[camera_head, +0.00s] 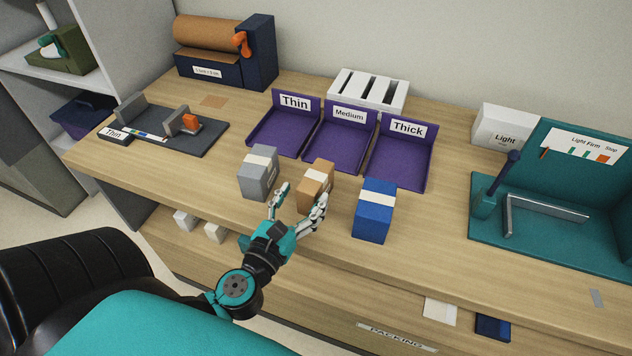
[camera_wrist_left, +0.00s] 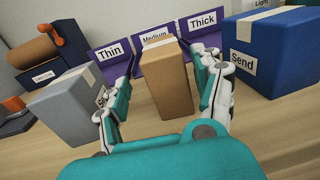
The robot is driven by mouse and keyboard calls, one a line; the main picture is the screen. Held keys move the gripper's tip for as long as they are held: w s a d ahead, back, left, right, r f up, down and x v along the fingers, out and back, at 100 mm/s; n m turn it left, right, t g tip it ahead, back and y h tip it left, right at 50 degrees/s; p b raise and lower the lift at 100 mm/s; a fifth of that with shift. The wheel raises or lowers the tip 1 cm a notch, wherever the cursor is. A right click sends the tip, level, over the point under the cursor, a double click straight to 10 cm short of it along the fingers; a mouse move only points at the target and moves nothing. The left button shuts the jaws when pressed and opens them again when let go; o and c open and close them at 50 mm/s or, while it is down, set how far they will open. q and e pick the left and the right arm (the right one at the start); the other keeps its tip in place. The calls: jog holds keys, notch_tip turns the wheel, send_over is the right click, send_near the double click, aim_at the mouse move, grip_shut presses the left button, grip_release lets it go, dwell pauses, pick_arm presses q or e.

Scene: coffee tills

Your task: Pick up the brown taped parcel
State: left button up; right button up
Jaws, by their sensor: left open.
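The brown taped parcel (camera_head: 315,186) stands upright on the wooden table between a grey parcel and a blue parcel, with a pale tape strip over its top. In the left wrist view the brown parcel (camera_wrist_left: 166,82) stands straight ahead, between the open fingers. My left gripper (camera_head: 300,196) is open at the near side of the brown parcel, one finger on each side. I cannot tell whether the fingers touch it. In the left wrist view the left gripper (camera_wrist_left: 168,98) frames its lower part. My right gripper is not in view.
The grey parcel (camera_head: 258,175) is close on the left, the blue parcel (camera_head: 374,212) on the right. Behind are purple trays labelled Thin (camera_head: 272,140), Medium (camera_head: 338,150) and Thick (camera_head: 400,172). A teal station (camera_head: 545,235) stands at right, a dark gauge board (camera_head: 205,138) at left.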

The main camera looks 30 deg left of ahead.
aim_at(315, 185)
pick_arm(q)
jog(key=w+p, duration=0.1)
jog(key=w, duration=0.3)
jog(key=shift+w+r+p, duration=0.15)
jog(key=shift+w+p, duration=0.1)
jog(key=shift+p, duration=0.15)
jog(key=shift+w, duration=0.35)
jog(key=shift+s, duration=0.1)
